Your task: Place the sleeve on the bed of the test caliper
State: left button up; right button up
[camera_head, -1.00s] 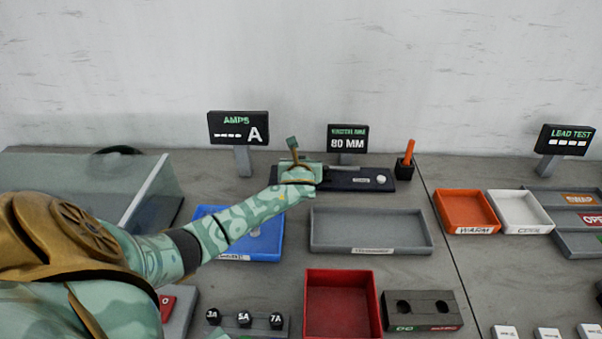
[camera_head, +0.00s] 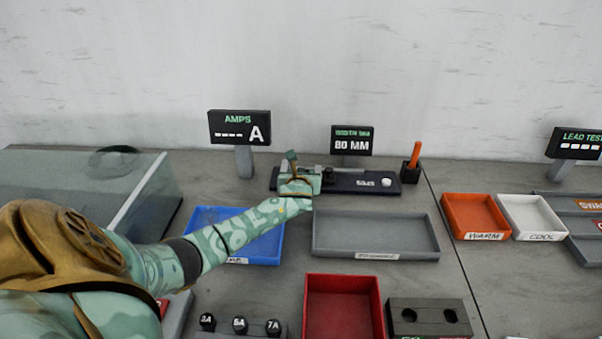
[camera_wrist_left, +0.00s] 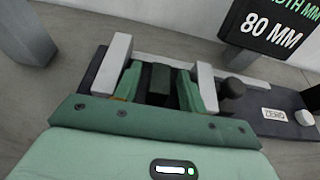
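The test caliper (camera_head: 345,181) is a dark bar at the back of the table, with a white button at its right end. In the left wrist view its two grey jaws (camera_wrist_left: 207,85) stand apart over the dark bed. My left gripper (camera_head: 298,183) is at the caliper's left end. Its green fingers (camera_wrist_left: 160,88) reach down between the jaws and are apart from each other. A dark green piece (camera_wrist_left: 160,78), possibly the sleeve, shows between the fingers. I cannot tell whether they touch it or whether it rests on the bed. My right gripper is not in view.
A display reading 80 MM (camera_head: 351,141) stands behind the caliper, and an AMPS display (camera_head: 239,128) is to its left. An orange-handled tool (camera_head: 414,155) stands at the right. In front are a blue tray (camera_head: 264,250), an empty grey tray (camera_head: 376,254) and a red tray (camera_head: 342,280).

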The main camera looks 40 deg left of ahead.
pick_arm(q)
jog(key=shift+r, duration=0.1)
jog(key=p+v, duration=0.5)
jog(key=v, duration=0.6)
jog(key=shift+r+p, duration=0.15)
jog(key=shift+p, duration=0.15)
jog(key=shift+s+d, duration=0.3)
jog(key=shift+s, duration=0.15)
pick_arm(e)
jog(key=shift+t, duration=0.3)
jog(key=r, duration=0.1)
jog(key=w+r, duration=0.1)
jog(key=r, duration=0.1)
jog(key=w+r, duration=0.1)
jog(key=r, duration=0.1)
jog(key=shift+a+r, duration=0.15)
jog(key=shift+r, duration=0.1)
